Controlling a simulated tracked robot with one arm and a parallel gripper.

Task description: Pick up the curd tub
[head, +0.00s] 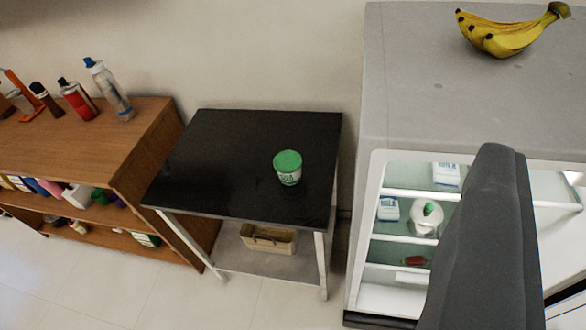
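The curd tub (288,174) is a small white tub with a green lid and green print. It stands upright on the black top of a small table (225,150), right of the top's middle. My gripper (495,155) shows as a dark grey shape rising from the bottom right, in front of the open fridge. It is well to the right of the tub and apart from it. Its separate fingers cannot be made out, and nothing is seen held at its tip.
A wooden shelf (130,160) with spray cans stands left of the table. An open lit fridge (365,235) with milk cartons stands at the right, bananas (505,36) on its grey top. A basket (268,238) sits on the table's lower shelf. The black top around the tub is clear.

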